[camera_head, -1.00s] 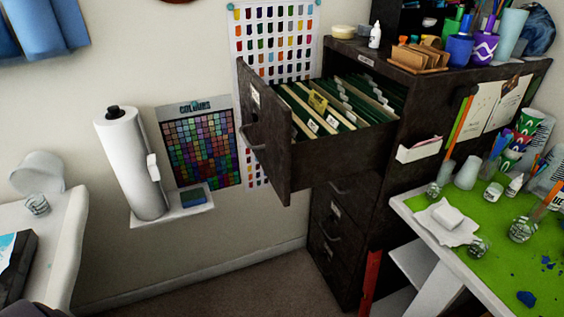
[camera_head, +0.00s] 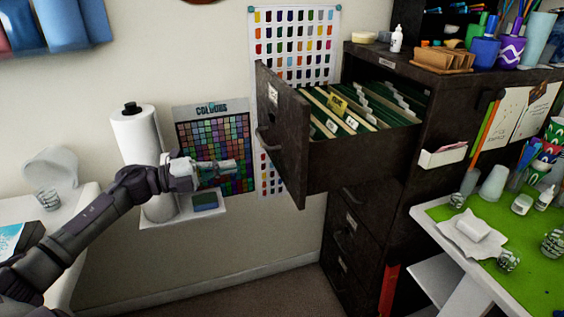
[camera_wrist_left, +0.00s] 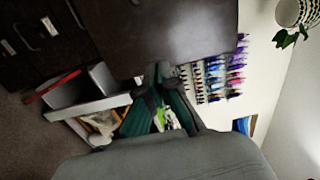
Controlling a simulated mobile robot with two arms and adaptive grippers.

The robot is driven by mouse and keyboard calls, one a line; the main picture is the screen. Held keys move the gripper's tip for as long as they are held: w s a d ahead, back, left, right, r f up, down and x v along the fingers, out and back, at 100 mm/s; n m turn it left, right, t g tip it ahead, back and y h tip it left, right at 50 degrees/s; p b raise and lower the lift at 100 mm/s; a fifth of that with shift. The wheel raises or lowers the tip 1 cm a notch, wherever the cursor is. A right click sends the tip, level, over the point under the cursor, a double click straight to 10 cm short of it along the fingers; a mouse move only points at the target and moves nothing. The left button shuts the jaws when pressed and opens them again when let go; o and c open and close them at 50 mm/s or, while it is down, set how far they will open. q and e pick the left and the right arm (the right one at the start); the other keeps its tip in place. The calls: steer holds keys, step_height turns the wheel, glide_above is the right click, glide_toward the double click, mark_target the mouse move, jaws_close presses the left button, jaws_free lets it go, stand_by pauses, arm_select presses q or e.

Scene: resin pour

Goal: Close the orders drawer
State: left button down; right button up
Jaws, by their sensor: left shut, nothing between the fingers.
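The orders drawer (camera_head: 350,165) is the top drawer of a dark filing cabinet (camera_head: 448,110). It stands pulled out to the left and is full of green hanging files (camera_head: 365,105) with tabs. Its front panel (camera_head: 290,150) carries a label and a bar handle (camera_head: 268,141). My left gripper (camera_head: 232,167) is left of the drawer front in the head view, shut and empty, apart from the handle. The left wrist view shows its fingers (camera_wrist_left: 175,100) with a dark surface beyond them. My right gripper is in neither view.
A paper towel roll (camera_head: 137,145) stands on a small wall shelf (camera_head: 185,214) behind my left arm. A green-topped table (camera_head: 500,245) with jars and bottles is at the right. Small pots and a bottle stand on the cabinet top. The lower drawers are shut.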

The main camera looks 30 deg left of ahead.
arm_select(q)
steer(key=p, duration=0.4)
glide_toward(291, 155)
steer(key=x, duration=0.6)
steer(key=shift+d+r, duration=0.2)
steer(key=shift+r, duration=0.1)
steer(key=shift+w+d+f+p, duration=0.1)
steer(key=shift+w+d+p, duration=0.25)
steer(key=shift+w, duration=0.1)
